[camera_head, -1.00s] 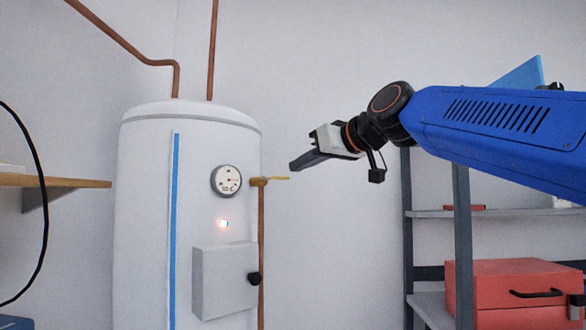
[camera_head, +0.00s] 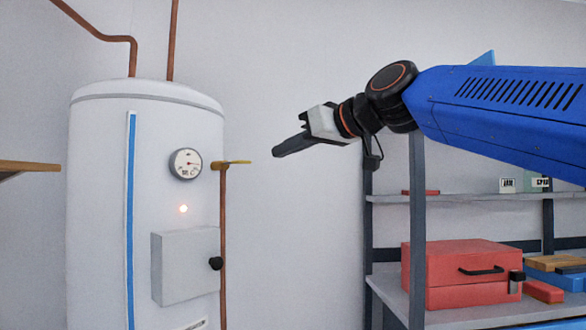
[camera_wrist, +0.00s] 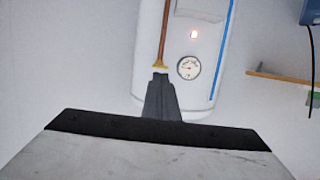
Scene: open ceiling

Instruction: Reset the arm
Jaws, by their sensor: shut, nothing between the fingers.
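My gripper (camera_head: 292,146) is at the end of my blue arm, held out to the left in front of the bare wall. Its fingers are shut together with nothing between them. It is to the right of a white water heater (camera_head: 90,190) and appears apart from the yellow valve handle (camera_head: 238,162); the depth between them is hard to judge. In the wrist view my shut gripper (camera_wrist: 159,82) points toward the heater, which appears upside down, and its tip overlaps the area just below the yellow valve handle (camera_wrist: 160,67).
The heater carries a gauge (camera_head: 186,163), a lit lamp (camera_head: 183,209) and a grey box (camera_head: 185,266) with a black knob. Grey shelves (camera_head: 470,197) with a red toolbox (camera_head: 450,270) stand at right, below and behind my arm. A wooden shelf (camera_head: 30,166) is at the left edge.

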